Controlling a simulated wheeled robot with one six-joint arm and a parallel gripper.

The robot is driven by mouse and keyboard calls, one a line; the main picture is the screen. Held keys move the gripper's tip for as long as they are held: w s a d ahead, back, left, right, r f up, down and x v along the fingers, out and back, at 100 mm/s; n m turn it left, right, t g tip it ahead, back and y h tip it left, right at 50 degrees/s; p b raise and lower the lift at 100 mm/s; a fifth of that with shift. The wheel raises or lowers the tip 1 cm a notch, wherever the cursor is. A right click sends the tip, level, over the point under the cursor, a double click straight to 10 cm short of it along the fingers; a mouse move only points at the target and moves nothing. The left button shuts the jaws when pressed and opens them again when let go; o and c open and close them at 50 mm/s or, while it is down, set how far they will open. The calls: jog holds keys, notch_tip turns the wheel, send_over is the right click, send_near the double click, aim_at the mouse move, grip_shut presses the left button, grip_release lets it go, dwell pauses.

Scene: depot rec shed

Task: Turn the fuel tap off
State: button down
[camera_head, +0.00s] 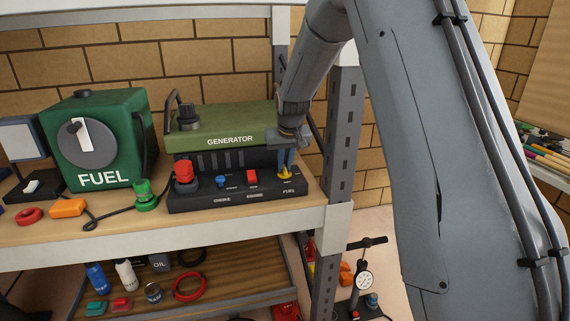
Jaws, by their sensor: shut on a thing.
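The fuel tap (285,176) is a small yellow part at the right end of the black control panel (212,197), above a FUEL label. The panel is at the front of the green generator (226,124) on the shelf. My gripper (285,170) points down at the tap, and its blue fingers are shut on it from above. The fingers hide part of the tap, so I cannot tell which way it is turned.
Along the panel are a large red knob (183,171), a blue knob (221,181) and a red switch (252,177). A green fuel can (105,141) stands left. A grey shelf post (343,145) rises close right of my gripper.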

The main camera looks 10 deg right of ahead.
aim_at(287, 180)
jog(key=c, duration=1.8)
grip_release()
jog(key=shift+r, duration=0.1)
jog(key=b+v, duration=0.2)
jog(key=v, duration=0.5)
jog(key=shift+s+r, duration=0.2)
jog(key=shift+r, duration=0.1)
jog(key=s+f+g, duration=0.1)
jog(key=s+f, duration=0.3)
jog(key=s, duration=0.7)
jog(key=s+f+g, duration=0.1)
jog(key=s+f, duration=0.3)
jog(key=s, duration=0.7)
jog(key=s+f+g+b, duration=0.1)
jog(key=s+f, duration=0.3)
jog(key=s, duration=0.7)
jog(key=shift+a+f, duration=0.15)
jog(key=shift+f, duration=0.15)
